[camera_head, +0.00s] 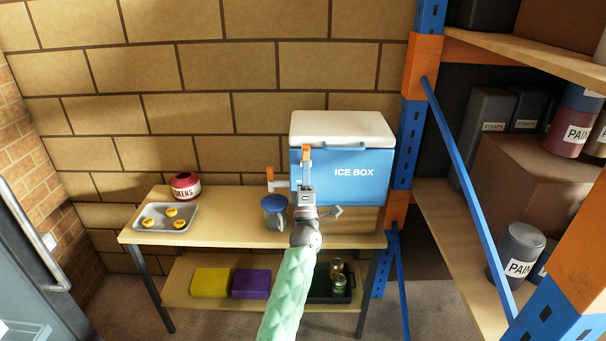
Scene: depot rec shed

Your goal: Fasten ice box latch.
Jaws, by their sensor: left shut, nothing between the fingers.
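The ice box (358,190) is blue with a cream lid (345,127) and stands at the back right of the wooden table. Its lid looks down. A small orange piece (306,151) shows on its front left, just under the lid; it looks like the latch, but I cannot tell its exact position. My left gripper (306,170) is in front of the box's left side, shut and empty, its fingers close to the orange piece. Whether they touch is unclear. The gripper hides part of the box front. My right gripper is out of view.
A blue-topped mug (274,212) stands just left of my gripper. An orange-and-white part (272,178) sticks out left of the box. A metal tray (163,226) with yellow items and a red jar (186,185) are farther left. Blue-and-orange shelving (411,110) stands close on the right.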

